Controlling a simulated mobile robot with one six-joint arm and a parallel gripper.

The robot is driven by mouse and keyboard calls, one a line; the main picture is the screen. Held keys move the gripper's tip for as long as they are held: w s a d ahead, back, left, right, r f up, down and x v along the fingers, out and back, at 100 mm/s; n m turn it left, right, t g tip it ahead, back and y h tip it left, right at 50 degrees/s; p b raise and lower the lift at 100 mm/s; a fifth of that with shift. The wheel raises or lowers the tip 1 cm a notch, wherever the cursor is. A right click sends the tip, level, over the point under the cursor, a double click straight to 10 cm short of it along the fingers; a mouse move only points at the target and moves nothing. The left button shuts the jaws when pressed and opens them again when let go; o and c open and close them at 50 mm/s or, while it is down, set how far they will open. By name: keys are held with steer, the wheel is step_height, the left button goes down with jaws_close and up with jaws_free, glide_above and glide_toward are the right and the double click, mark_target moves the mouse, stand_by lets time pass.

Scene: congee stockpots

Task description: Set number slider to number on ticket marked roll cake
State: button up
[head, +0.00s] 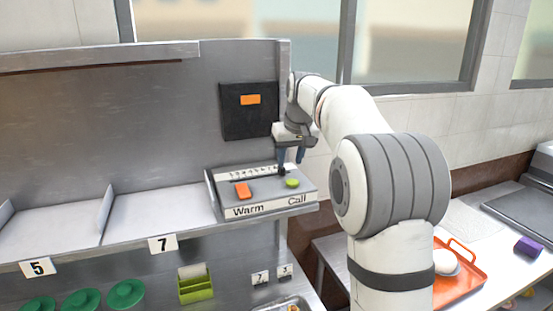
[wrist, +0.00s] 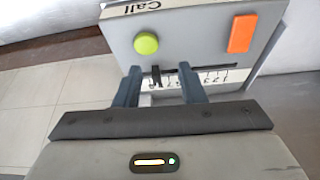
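The number slider is on a grey control box (head: 268,193) marked "Warm" and "Call". Its black knob (wrist: 156,76) sits in a dark slot beside a row of printed numbers (wrist: 217,78), toward the green button's end. My gripper (wrist: 159,72) is open, with one finger on each side of the knob and a gap visible around it. In the head view my gripper (head: 291,157) points down over the box's back right. Small tickets reading 7 (head: 260,278) and 3 (head: 285,271) hang below the shelf. I cannot read "roll cake" on either.
The box carries an orange button (head: 243,190) and a green button (head: 292,183). A black panel (head: 248,111) is on the wall behind. A green holder (head: 195,284) is below; an orange tray (head: 459,278) lies right.

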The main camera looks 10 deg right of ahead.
glide_toward(282, 171)
steer(key=w+p, duration=0.1)
steer(key=w, duration=0.1)
steer(key=shift+n, duration=0.3)
steer(key=p+x, duration=0.1)
steer(key=x, duration=0.6)
steer(key=shift+w+f, duration=0.15)
steer(key=shift+f, duration=0.2)
steer(key=shift+c, duration=0.4)
jaws_close()
